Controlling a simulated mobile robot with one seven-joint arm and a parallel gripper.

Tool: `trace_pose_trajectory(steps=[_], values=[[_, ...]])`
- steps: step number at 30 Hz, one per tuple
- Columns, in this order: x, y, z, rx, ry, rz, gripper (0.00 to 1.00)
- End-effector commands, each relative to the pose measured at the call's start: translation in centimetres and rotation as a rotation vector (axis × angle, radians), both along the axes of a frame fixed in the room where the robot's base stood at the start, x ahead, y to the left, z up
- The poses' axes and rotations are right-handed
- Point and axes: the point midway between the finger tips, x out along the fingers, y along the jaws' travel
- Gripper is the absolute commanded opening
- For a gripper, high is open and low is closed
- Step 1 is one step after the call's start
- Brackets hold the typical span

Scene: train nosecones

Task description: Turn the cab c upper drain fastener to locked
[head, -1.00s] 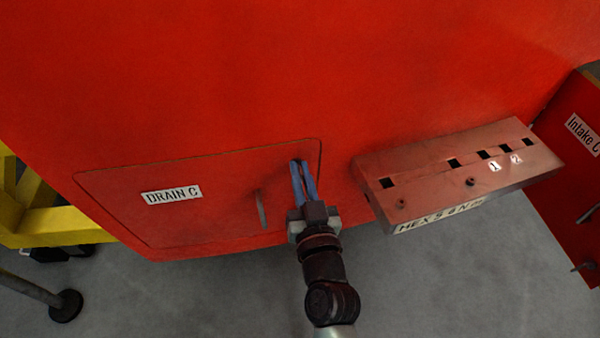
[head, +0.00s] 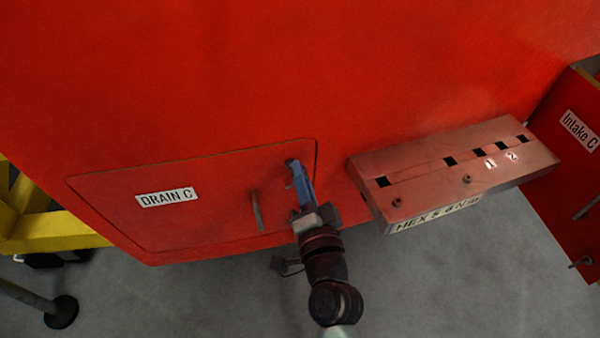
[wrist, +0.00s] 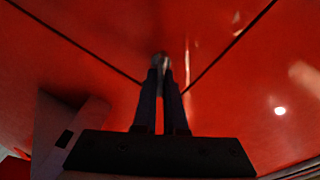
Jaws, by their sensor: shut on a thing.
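The red drain C panel (head: 105,205), with its white "DRAIN C" label (head: 167,197), is low on the red nosecone in the head view. My gripper (head: 293,166) reaches the panel's upper right corner, its blue fingers close together and seen nearly edge-on. In the wrist view, my gripper (wrist: 161,75) is shut on a small greyish piece, the upper drain fastener (wrist: 160,58), near the corner where the panel seams meet. The fingertips mostly hide the fastener, so I cannot read its angle. A thin upright handle (head: 257,210) stands out from the panel left of my gripper.
A red slotted holder (head: 420,160) marked "HEX" juts out right of my gripper, with small "1" and "2" tags. A red "Intake C" panel (head: 590,165) is at the far right. A yellow frame (head: 45,230) stands at left. Grey floor (head: 430,290) is open below.

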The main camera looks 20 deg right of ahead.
Motion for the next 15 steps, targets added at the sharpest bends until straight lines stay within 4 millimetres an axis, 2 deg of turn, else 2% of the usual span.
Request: trace_pose_trajectory(steps=[15], values=[[-0.04, -0.23, -0.42, 0.406, -0.077, -0.002, 0.0]])
